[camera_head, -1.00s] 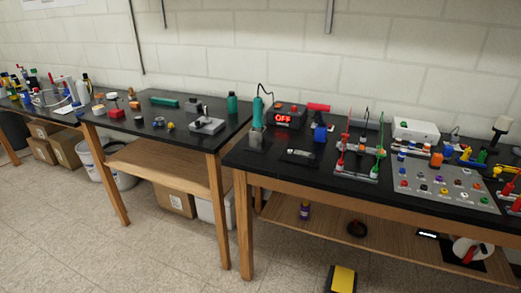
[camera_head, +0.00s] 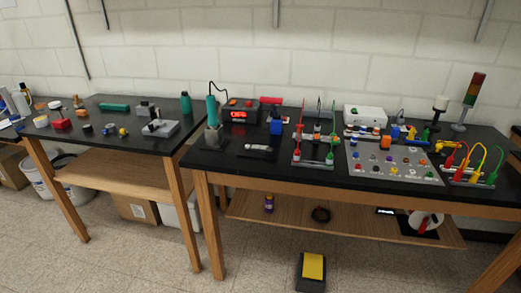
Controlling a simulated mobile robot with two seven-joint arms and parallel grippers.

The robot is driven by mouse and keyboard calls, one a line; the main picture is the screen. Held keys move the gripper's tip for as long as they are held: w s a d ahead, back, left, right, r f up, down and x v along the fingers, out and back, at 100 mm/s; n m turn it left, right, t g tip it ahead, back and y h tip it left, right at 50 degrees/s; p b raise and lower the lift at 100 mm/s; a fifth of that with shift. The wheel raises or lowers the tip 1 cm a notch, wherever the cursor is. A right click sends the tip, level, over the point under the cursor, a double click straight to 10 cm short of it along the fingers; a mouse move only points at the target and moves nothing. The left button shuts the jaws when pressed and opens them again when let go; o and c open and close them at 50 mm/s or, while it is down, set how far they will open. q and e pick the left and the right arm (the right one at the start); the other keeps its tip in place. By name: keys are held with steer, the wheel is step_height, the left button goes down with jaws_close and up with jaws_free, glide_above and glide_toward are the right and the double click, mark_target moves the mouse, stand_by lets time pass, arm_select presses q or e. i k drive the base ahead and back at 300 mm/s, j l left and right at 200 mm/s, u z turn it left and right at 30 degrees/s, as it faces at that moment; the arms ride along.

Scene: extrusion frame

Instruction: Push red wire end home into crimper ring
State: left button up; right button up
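Neither of my grippers is in view. A small grey rack (camera_head: 313,165) on the right bench holds upright coloured leads, with a red lead (camera_head: 298,130) at its left side. A second rack at the far right holds curved leads, including a red wire (camera_head: 449,158) at its left. A blue block (camera_head: 277,127) with a red part (camera_head: 270,101) behind it stands left of the first rack; I cannot tell whether this is the crimper. No crimper ring can be made out at this size.
A grey panel (camera_head: 395,173) with several coloured knobs lies between the racks. A teal-handled tool (camera_head: 211,111) stands in a holder beside a box with a red display (camera_head: 238,115). A yellow-topped pedal (camera_head: 313,267) is on the floor.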

mark_target(296, 156)
steer(key=i+j+z, duration=0.1)
steer(key=j, duration=0.25)
steer(key=i+j+z, duration=0.1)
steer(key=i+j, duration=0.15)
steer(key=i+j+z, duration=0.1)
steer(key=j, duration=0.35)
steer(key=i+j+z, duration=0.15)
steer(key=j, duration=0.2)
steer(key=i+j+z, duration=0.1)
steer(key=j, duration=0.3)
steer(key=i+j+z, duration=0.1)
steer(key=j, duration=0.3)
